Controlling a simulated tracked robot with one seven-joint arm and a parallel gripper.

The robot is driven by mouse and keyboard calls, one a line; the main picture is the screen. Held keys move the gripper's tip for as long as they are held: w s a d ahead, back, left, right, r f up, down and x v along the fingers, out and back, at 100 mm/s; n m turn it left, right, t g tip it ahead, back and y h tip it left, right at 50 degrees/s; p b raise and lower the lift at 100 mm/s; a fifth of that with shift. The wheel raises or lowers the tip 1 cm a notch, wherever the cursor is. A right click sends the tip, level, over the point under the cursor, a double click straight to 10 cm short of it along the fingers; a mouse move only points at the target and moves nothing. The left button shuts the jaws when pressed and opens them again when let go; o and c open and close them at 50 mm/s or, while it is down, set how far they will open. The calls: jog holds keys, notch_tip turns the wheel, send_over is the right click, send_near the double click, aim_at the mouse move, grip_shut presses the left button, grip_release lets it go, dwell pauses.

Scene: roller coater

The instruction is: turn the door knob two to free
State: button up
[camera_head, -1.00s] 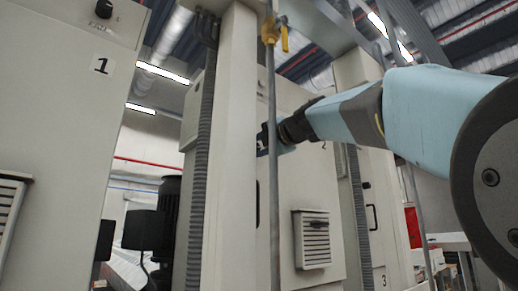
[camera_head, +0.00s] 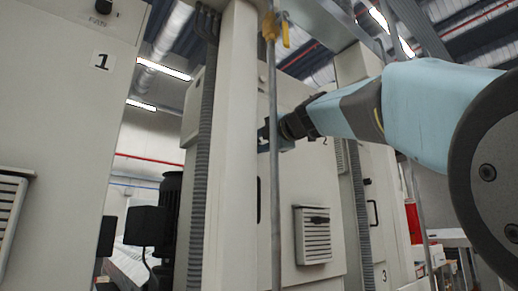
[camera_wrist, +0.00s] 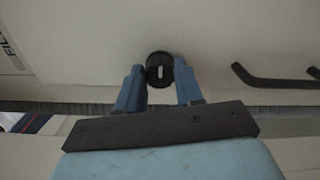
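The door knob two (camera_wrist: 160,69) is a round black knob with a small pale mark on its face, set on a pale cabinet panel in the wrist view. My gripper (camera_wrist: 159,79) has its two blue fingers on either side of the knob, and both appear to touch it with no clear gap. In the head view my gripper (camera_head: 268,136) is at the upper part of cabinet two's door (camera_head: 300,180). There the knob is hidden behind the gripper and a thin vertical pipe.
A thin grey pipe (camera_head: 274,200) with a yellow valve (camera_head: 270,27) stands in front of the cabinet. A black bar handle (camera_wrist: 275,80) is right of the knob in the wrist view. Cabinet one (camera_head: 60,130) stands at left, and a vented box (camera_head: 314,236) is on door two.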

jog(key=o, duration=0.4)
jog(key=shift+w, duration=0.15)
jog(key=shift+o, duration=0.2)
jog(key=v, duration=1.3)
jog(key=shift+s+d, duration=0.3)
